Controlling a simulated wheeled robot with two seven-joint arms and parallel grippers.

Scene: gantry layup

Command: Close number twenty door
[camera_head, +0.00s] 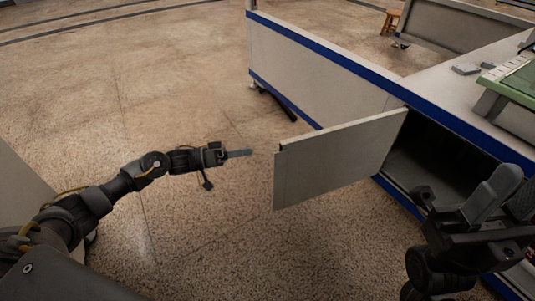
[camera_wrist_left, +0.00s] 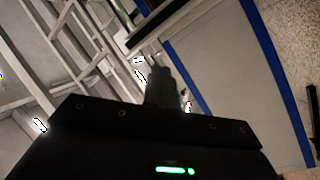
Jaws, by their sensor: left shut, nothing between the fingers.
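A light grey cabinet door (camera_head: 335,163) stands swung open, hinged at its right edge beside a dark cabinet opening (camera_head: 430,160). No number is readable on it. My left gripper (camera_head: 248,153) is shut and empty, a short way left of the door's free edge and not touching it. In the left wrist view its closed fingers (camera_wrist_left: 160,85) point away from the camera, with nothing between them. My right gripper (camera_head: 510,190) is at the lower right, in front of the cabinet, with its fingers apart and nothing seen between them.
The blue-edged workbench (camera_head: 460,115) runs along the right, with a green item (camera_head: 515,80) on top. A grey panel with blue trim (camera_head: 310,75) extends behind the door. A wooden stool (camera_head: 390,21) stands far back. Floor around the left gripper is clear.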

